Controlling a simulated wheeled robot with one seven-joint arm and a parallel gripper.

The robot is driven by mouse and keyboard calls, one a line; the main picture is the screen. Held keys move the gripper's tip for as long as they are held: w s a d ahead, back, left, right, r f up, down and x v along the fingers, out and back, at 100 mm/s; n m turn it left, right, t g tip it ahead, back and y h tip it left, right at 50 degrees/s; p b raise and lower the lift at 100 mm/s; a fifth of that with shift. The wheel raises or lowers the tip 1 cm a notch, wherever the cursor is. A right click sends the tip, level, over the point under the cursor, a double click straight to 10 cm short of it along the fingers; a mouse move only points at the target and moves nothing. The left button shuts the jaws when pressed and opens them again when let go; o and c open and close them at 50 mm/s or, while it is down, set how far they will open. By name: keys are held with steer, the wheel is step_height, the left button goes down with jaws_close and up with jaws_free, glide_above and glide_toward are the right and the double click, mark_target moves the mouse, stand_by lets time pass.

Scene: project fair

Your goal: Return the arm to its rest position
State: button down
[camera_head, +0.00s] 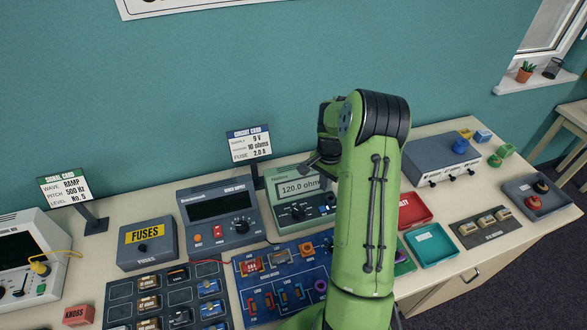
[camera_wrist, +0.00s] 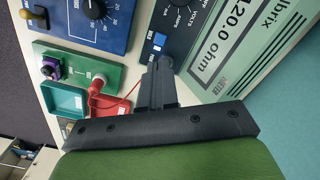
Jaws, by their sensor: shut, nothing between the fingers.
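My green arm (camera_head: 362,215) rises over the right middle of the bench, bent at its dark elbow, and covers part of the bench behind it. My gripper (camera_head: 312,160) shows partly at its left side, above a green meter (camera_head: 290,212) reading 120.0 ohm. In the wrist view my gripper (camera_wrist: 163,65) is shut and empty, with its dark fingers together. The meter (camera_wrist: 225,60) lies beyond them to the right. I cannot tell the exact gap between fingertips and meter.
A power supply (camera_head: 218,205), fuses box (camera_head: 148,243), two card stands (camera_head: 252,144) (camera_head: 68,188) and blue circuit board (camera_head: 283,278) stand left of my arm. Red (camera_head: 413,208) and teal (camera_head: 432,245) trays, a grey box (camera_head: 440,160) and a dark tray (camera_head: 537,197) are right. The wall is behind.

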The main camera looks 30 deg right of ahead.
steer(key=s+a+r+n+t+h+b, duration=0.3)
steer(key=a+r+n, duration=0.4)
steer(key=a+r, duration=0.8)
steer(key=s+a+r+n+t+y+b, duration=0.1)
steer(key=s+a+n, duration=0.3)
steer(key=s, duration=0.4)
steer(key=s+a+r+n+t+y+b, duration=0.1)
steer(key=s+a+n+y, duration=0.1)
steer(key=s+a+n, duration=0.2)
steer(key=s+a, duration=0.3)
steer(key=s, duration=0.2)
steer(key=shift+r+t, duration=0.3)
steer(key=shift+a, duration=0.1)
